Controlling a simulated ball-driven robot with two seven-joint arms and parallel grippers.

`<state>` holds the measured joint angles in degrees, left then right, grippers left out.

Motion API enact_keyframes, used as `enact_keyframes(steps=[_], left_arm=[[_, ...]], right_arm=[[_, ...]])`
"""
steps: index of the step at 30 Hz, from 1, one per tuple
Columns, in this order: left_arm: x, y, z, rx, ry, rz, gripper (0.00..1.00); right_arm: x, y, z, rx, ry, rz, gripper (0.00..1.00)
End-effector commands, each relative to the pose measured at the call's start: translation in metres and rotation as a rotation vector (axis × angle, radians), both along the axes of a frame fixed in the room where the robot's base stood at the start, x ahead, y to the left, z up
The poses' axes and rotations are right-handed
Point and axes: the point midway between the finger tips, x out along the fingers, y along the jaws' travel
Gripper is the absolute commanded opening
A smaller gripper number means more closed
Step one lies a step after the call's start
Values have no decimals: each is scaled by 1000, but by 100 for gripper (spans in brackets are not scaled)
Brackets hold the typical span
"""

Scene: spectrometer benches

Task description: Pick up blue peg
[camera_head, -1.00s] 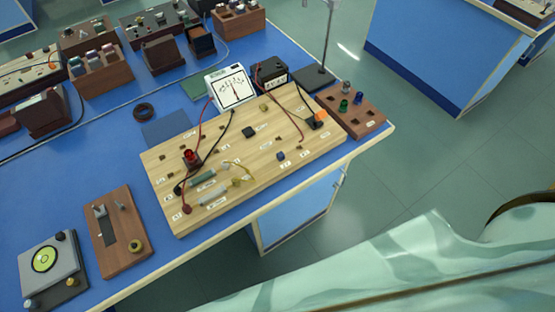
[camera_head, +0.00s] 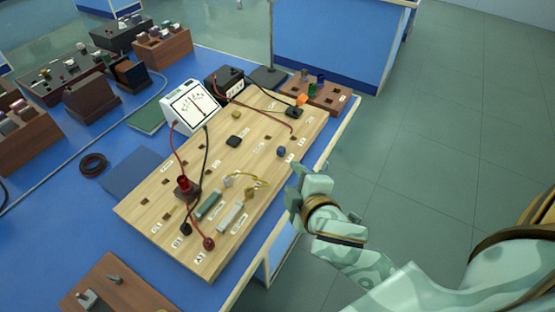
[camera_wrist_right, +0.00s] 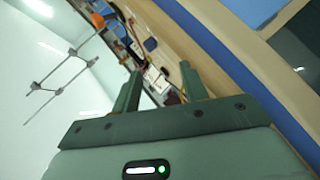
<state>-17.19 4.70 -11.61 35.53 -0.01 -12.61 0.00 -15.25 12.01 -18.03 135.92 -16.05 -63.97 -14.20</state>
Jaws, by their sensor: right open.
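A small blue peg (camera_head: 281,151) stands on the near right part of the wooden board (camera_head: 255,160) in the head view. A second dark blue peg (camera_head: 320,78) stands in the brown rack (camera_head: 338,90) at the board's far end, beside a green peg (camera_head: 312,90). My right gripper (camera_head: 295,186) is open and empty just off the board's right edge, nearer to me than the blue peg on the board. In the right wrist view, a blue piece (camera_wrist_right: 150,44) shows beyond the open fingers (camera_wrist_right: 160,82). My left gripper is not in view.
The board carries a red terminal (camera_head: 185,187), wires, resistors and a black block (camera_head: 234,141). A white meter (camera_head: 190,105) and a black box (camera_head: 223,82) stand behind it. The floor right of the blue bench is clear.

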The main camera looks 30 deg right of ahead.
Motion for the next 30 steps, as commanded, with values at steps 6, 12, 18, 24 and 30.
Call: enact_keyframes(steps=[6,12,18,24,30], left_arm=[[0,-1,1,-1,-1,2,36],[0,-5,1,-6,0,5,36],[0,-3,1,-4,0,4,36],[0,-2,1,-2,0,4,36],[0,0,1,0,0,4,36]], right_arm=[[55,60,76,-162,-336,262,44],[75,140,157,-425,-731,567,44],[36,250,211,-977,-1325,1052,44],[16,257,134,-1797,-1776,1760,44],[85,106,99,1497,952,-1716,44]])
